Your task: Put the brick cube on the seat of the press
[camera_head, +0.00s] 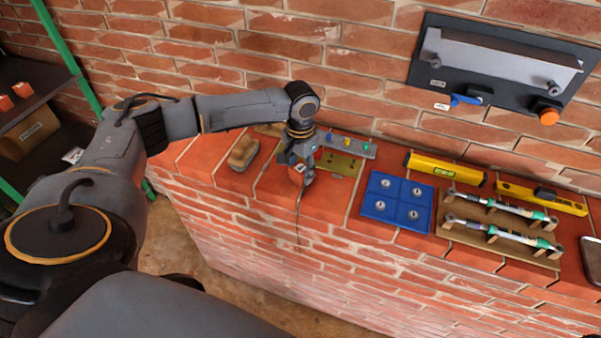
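My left gripper (301,172) points down over the front part of the brick ledge, beside an olive plate. A small orange-red shape shows at its fingertips. I cannot tell whether this is the brick cube, or whether the fingers are shut on it. The olive plate (345,166) lies in front of a grey strip (350,147) with coloured knobs; they may be part of the press, but my gripper and wrist hide the area to their left. No seat can be made out clearly. My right gripper is out of view.
A brown-grey block (243,153) lies left of my gripper. To the right are a blue tray (397,201), a yellow level (446,168), another yellow tool (541,198) and a wooden rack (470,236) with two rods. A black panel (424,72) hangs on the wall above.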

